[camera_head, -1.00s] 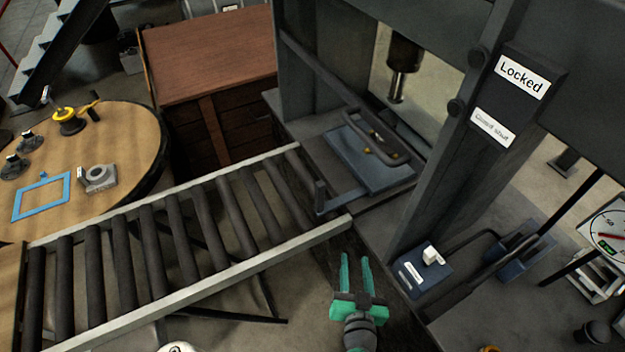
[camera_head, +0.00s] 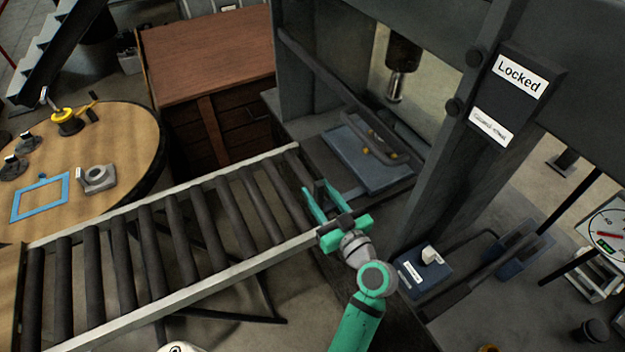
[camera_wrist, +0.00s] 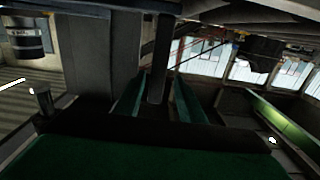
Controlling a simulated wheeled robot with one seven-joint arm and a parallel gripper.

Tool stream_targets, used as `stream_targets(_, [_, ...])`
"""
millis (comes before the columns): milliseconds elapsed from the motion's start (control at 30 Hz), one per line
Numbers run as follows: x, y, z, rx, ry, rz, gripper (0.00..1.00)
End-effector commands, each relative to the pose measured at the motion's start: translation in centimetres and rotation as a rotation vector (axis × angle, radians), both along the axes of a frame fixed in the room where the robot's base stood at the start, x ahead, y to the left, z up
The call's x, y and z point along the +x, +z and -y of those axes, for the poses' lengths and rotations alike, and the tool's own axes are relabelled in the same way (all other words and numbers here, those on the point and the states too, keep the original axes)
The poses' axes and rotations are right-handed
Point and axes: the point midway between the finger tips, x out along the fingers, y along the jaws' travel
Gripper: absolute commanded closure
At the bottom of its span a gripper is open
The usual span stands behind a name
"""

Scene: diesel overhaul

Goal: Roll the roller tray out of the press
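The blue-grey roller tray (camera_head: 352,167) lies flat on the press bed (camera_head: 308,130), between the press's uprights, with a dark curved bar part on it. An upright handle bar stands at its near left corner, by the end of the roller track (camera_head: 215,265). My gripper (camera_head: 317,196) is at that handle, its two green fingers apart with the bar seemingly between them. In the wrist view a dark upright bar (camera_wrist: 161,60) stands between the fingers, with gaps visible beside it. Whether a finger touches it I cannot tell.
The press ram (camera_head: 403,65) hangs above the tray. A "Locked" sign (camera_head: 521,76) is on the press upright. A round wooden table (camera_head: 120,140) and a wooden crate (camera_head: 205,50) stand beyond the track. The track's rollers are bare.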

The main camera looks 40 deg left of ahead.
Motion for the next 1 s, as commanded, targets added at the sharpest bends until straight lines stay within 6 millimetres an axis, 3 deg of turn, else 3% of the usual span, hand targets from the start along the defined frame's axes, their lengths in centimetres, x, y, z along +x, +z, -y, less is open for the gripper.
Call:
stream_targets(300, [2.0, 0.0, -3.4, 0.0, -0.011, 0.0, 0.64])
stream_targets(700, [2.3, 0.0, -4.1, 0.0, -0.012, -0.001, 0.64])
stream_targets(733, [2.3, 0.0, -4.1, 0.0, -0.012, -0.001, 0.66])
stream_targets(867, [2.2, 0.0, -4.2, 0.0, -0.011, -0.001, 0.98])
stream_targets(1000, [2.2, 0.0, -4.2, 0.0, -0.01, -0.001, 1.0])
